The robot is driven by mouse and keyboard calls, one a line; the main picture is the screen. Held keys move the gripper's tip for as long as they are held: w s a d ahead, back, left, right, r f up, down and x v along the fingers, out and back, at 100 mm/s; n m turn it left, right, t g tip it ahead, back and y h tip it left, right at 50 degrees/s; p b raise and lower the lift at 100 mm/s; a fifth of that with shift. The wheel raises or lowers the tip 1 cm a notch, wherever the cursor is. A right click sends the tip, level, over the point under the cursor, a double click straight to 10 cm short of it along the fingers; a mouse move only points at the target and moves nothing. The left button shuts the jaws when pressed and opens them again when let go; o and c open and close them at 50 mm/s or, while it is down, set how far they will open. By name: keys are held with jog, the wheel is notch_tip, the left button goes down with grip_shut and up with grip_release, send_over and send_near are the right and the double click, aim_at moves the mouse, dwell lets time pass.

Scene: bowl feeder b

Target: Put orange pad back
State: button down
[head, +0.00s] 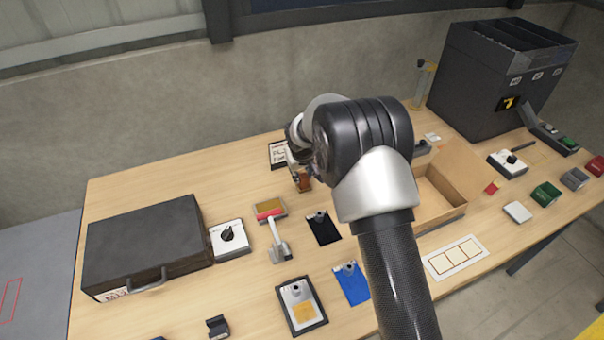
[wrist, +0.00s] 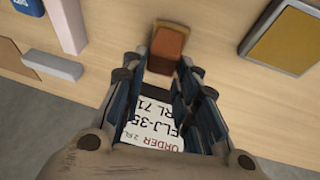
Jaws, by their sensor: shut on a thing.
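The orange pad (wrist: 170,42) shows in the wrist view as a small orange-brown block at my fingertips. My gripper (wrist: 163,68) is shut on it, with one finger on each side. In the head view the pad (head: 304,182) hangs below my gripper (head: 299,174), near the back middle of the table. My arm hides part of the gripper there. A white order card (wrist: 155,128) shows between the fingers in the wrist view, and the card (head: 277,154) lies by the table's back edge in the head view.
A black pad (head: 323,229), blue pad (head: 352,284) and clipboard (head: 316,323) lie in front. A dark case (head: 145,240) fills the left; an open cardboard box (head: 455,178) is right, partly behind my arm.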

jog(key=shift+r, duration=0.1)
jog(key=shift+f, duration=0.2)
jog(key=c, duration=1.2)
grip_release()
jog(key=shift+r, duration=0.1)
jog(key=shift+c, duration=0.2)
jog(key=shift+s+r, duration=0.1)
jog(key=shift+r, duration=0.45)
jog(key=p+v, duration=0.3)
jog(key=v, duration=0.8)
jog(key=shift+s, duration=0.15)
